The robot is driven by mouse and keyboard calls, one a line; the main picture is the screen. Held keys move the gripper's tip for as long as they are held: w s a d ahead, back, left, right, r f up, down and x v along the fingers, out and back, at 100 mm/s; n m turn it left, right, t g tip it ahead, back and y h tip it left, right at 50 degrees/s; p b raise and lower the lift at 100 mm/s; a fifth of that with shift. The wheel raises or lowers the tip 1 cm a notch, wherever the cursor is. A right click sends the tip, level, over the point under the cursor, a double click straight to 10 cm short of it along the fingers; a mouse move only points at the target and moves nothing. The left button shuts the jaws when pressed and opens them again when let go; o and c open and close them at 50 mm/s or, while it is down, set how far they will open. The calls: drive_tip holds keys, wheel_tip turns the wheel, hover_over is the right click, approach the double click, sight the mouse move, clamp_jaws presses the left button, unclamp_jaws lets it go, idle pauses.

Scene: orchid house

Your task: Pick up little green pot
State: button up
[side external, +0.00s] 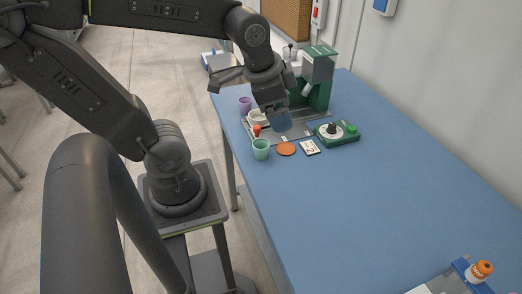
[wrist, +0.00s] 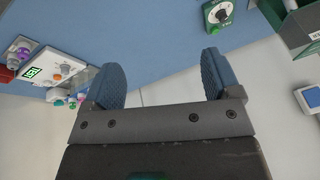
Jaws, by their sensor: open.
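The little green pot (side external: 261,150), pale mint and upright, stands on the blue table near its left edge in the side view. My gripper (side external: 281,121) is above the table, up and to the right of the pot and apart from it. In the wrist view my gripper (wrist: 160,78) shows two blue pads wide apart with nothing between them. I cannot make out the green pot in the wrist view.
Close to the pot are an orange disc (side external: 286,148), a white card (side external: 309,147), a small red item (side external: 257,130) and a purple pot (side external: 245,103). The table's (side external: 400,185) right part is largely clear.

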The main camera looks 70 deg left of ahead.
drive_tip(key=w+a+f+m+g, duration=0.3)
drive_tip(key=a+f+m, duration=0.25)
drive_tip(key=a, duration=0.25)
drive_tip(key=m+g, duration=0.2)
drive_tip(key=m, duration=0.3)
approach(261, 143)
drive_tip(key=shift+y, duration=0.3)
drive_tip(key=f, duration=0.2)
drive_tip(key=s+f, duration=0.1)
drive_tip(key=f, duration=0.2)
drive_tip(key=d+f, duration=0.1)
drive_tip(key=f, duration=0.2)
drive_tip(key=shift+s+f, duration=0.2)
drive_tip(key=c, duration=1)
drive_tip(key=shift+o, duration=0.2)
drive_tip(key=shift+r, duration=0.1)
